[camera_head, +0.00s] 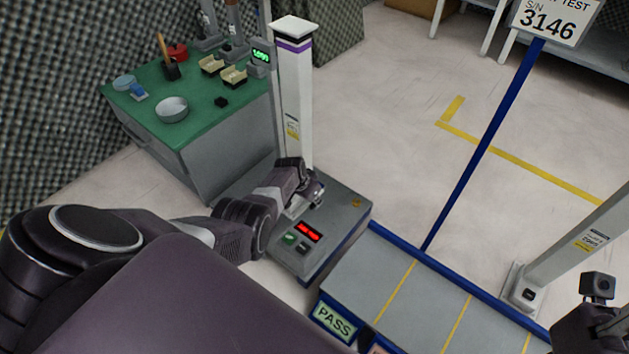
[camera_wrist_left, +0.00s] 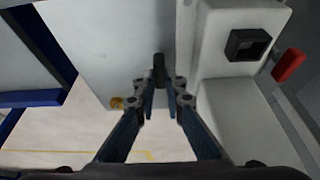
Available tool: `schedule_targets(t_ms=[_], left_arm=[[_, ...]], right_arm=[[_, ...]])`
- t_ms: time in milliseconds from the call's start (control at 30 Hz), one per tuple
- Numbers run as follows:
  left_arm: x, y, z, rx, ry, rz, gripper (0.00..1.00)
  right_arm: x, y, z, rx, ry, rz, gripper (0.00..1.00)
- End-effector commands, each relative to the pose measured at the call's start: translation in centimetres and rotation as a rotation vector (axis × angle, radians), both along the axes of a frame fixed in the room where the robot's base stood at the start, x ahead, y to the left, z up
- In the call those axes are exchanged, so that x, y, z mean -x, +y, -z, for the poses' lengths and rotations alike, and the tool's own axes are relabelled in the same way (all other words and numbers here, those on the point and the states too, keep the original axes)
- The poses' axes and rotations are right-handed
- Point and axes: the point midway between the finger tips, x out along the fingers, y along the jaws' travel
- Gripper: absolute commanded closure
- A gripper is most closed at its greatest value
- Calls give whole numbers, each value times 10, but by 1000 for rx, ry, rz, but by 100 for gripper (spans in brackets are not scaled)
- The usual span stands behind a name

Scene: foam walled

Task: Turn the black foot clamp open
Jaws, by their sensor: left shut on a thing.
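The black foot clamp (camera_wrist_left: 159,68) stands between my left fingertips in the left wrist view, beside the foot of the white post. My left gripper (camera_wrist_left: 161,88) is shut on it, with one finger on each side. In the head view my left gripper (camera_head: 314,191) is low at the foot of the white post (camera_head: 294,95), over the grey base (camera_head: 345,222). The clamp itself is hidden there by my gripper. Part of my right wrist (camera_head: 595,325) shows at the lower right edge; its fingers cannot be made out.
The grey base carries a lit red display (camera_head: 308,231) and a green button (camera_head: 289,239). A blue-edged tray (camera_head: 345,285) labelled PASS lies to the right. A green-topped bench (camera_head: 135,109) with bowls and tools stands behind left. A blue pole (camera_head: 487,140) holds a 3146 sign.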

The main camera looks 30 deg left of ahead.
Motion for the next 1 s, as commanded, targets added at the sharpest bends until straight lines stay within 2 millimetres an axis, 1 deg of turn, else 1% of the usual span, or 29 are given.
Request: schedule_targets(t_ms=[233, 267, 400, 767, 1000], left_arm=[[2, 0, 2, -1, 6, 4, 100], [2, 0, 2, -1, 6, 3, 87], [2, 0, 1, -1, 4, 2, 72], [1, 0, -1, -1, 1, 1, 72], [5, 2, -12, -2, 0, 0, 72]], right_arm=[[1, 0, -2, -1, -7, 0, 72], [1, 0, -2, -1, -7, 0, 72], [1, 0, -2, -1, -7, 1, 72], [-1, -2, 1, -6, 5, 3, 72], [0, -1, 1, -4, 2, 2, 72]])
